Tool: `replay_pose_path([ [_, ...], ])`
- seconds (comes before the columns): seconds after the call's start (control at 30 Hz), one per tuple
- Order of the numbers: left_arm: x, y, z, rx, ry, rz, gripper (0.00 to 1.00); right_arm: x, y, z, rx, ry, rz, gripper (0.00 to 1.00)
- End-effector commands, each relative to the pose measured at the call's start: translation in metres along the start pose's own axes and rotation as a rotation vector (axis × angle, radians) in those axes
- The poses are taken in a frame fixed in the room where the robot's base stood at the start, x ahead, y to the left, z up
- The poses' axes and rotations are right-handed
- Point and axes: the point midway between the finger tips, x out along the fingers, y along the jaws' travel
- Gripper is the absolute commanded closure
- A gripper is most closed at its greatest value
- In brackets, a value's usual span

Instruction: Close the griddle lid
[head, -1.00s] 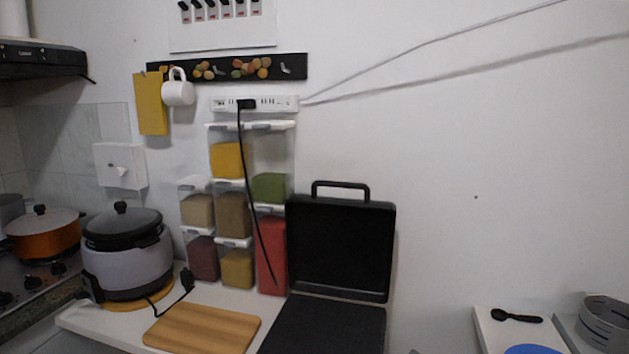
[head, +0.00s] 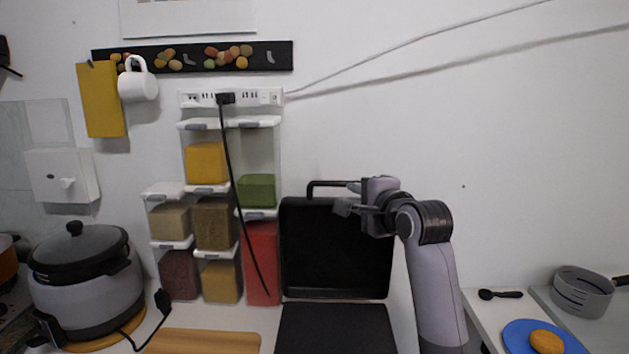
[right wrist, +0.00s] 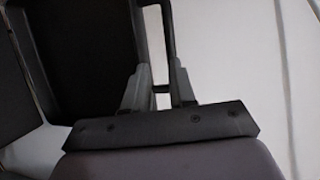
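The black griddle stands open against the wall. Its lid (head: 330,250) is upright and its flat base (head: 335,328) lies on the counter. The lid's handle (head: 328,184) is a black loop on its top edge, with its right part hidden by my right gripper. My right gripper (head: 347,198) is at the lid's upper right, beside the handle. In the right wrist view its two fingers (right wrist: 160,75) are apart, close to the dark handle and the lid (right wrist: 90,50). I cannot tell whether they touch it. My left gripper is not in view.
Spice dispensers (head: 215,222) stand left of the griddle, with a black cable hanging before them. A cooker (head: 85,285) and a wooden board (head: 203,342) are further left. A blue plate (head: 518,340) and a pot (head: 583,292) are at right.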

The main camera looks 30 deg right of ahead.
Motion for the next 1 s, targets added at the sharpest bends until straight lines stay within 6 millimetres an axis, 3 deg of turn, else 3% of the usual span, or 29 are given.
replay_pose_path([
  [0.1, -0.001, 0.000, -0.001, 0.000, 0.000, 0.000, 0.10, -0.003, -0.014, -0.004, 0.049, 0.002, -0.013, 0.75],
  [0.33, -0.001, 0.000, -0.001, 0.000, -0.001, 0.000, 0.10, 0.003, -0.013, -0.003, 0.048, 0.002, -0.009, 0.75],
  [0.8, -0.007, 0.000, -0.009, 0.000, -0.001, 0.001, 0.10, 0.056, -0.014, -0.003, 0.047, 0.001, -0.009, 0.75],
  [1.0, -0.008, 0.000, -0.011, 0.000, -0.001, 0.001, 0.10, 0.067, -0.014, -0.003, 0.046, 0.002, -0.011, 0.75],
])
